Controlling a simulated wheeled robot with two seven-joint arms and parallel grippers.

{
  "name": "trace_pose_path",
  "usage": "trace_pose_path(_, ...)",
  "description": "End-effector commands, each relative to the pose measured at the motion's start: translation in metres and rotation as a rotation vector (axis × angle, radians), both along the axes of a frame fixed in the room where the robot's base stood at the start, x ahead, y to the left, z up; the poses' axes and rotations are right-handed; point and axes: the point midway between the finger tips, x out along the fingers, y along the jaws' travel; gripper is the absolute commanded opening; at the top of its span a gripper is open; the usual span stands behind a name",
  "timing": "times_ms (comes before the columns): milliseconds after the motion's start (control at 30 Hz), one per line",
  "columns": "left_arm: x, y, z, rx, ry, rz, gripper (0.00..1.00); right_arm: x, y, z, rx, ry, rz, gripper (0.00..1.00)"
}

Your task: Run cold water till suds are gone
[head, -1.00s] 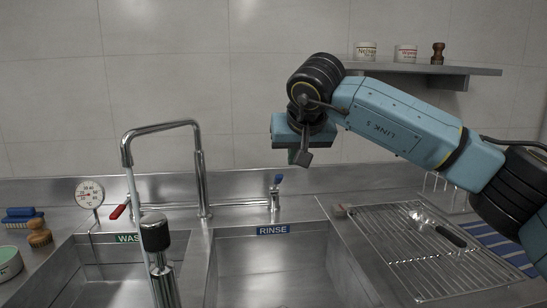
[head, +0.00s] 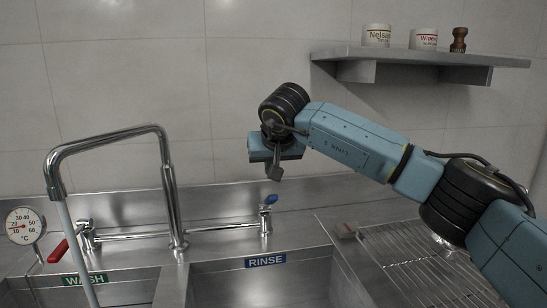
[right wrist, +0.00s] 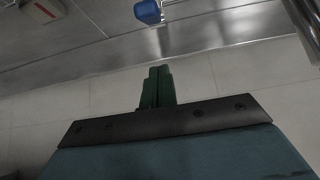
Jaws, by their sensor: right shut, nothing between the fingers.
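The curved faucet (head: 172,200) stands behind the sinks in the head view. A pale straight column, apparently running water (head: 82,250), drops from its spout toward the wash sink (head: 125,290). The red tap handle (head: 58,251) is at left; the blue tap handle (head: 269,200) points up behind the rinse sink (head: 262,285). Sink bottoms are mostly out of view, and I see no suds. My right gripper (right wrist: 160,70) is shut and empty. Its green fingers point toward the blue handle, which also shows in the right wrist view (right wrist: 148,12), with a gap between. My left gripper is not visible.
A dial thermometer (head: 24,226) stands at far left. A wire drying rack (head: 415,252) lies right of the rinse sink, under my right arm. A wall shelf (head: 420,56) holds two lettered mugs and a wooden mill (head: 458,40).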

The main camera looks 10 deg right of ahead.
Motion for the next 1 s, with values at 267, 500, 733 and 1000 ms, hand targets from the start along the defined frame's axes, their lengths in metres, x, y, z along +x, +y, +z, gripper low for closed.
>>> trace_pose_path(267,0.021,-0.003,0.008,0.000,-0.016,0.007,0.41,0.003,0.000,-0.033,0.001,0.001,0.002,0.00)
trace_pose_path(500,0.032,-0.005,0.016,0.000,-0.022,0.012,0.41,-0.008,0.000,-0.047,0.001,0.000,0.001,0.00)
trace_pose_path(733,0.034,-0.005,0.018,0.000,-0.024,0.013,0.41,-0.010,0.000,-0.048,0.002,-0.001,-0.001,0.00)
trace_pose_path(1000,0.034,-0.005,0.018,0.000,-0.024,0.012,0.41,-0.010,0.001,-0.049,0.002,-0.003,0.001,0.00)
